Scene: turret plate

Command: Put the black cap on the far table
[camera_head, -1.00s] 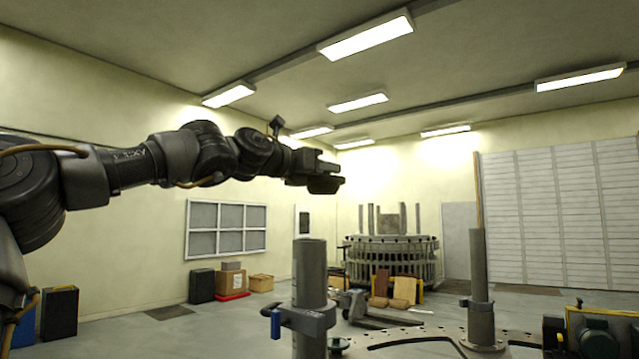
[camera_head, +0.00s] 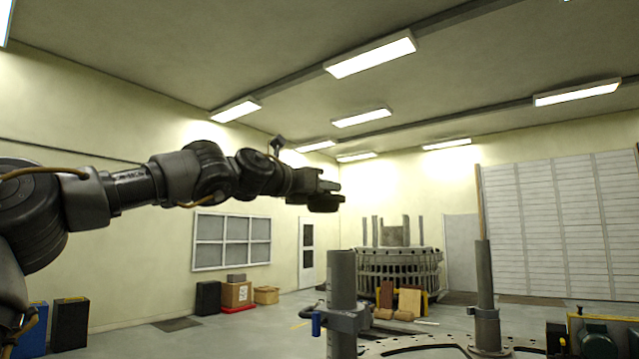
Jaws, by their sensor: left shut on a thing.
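My left arm reaches in from the left, stretched out level at mid height. My left gripper (camera_head: 318,187) is shut on the black cap (camera_head: 325,203), a dark, flat, round piece at the gripper's tip. The cap is held in the air, above and a little left of a grey upright post. Part of the cap is hidden by the gripper. I cannot make out a far table for certain. My right gripper is not in view.
A grey post (camera_head: 341,285) with a blue-handled clamp and a thinner post (camera_head: 485,290) rise from the turret plate (camera_head: 430,346). A green motor (camera_head: 598,341) sits at the lower right. Boxes (camera_head: 236,294) stand by the left wall. A large round slatted structure (camera_head: 398,270) stands behind.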

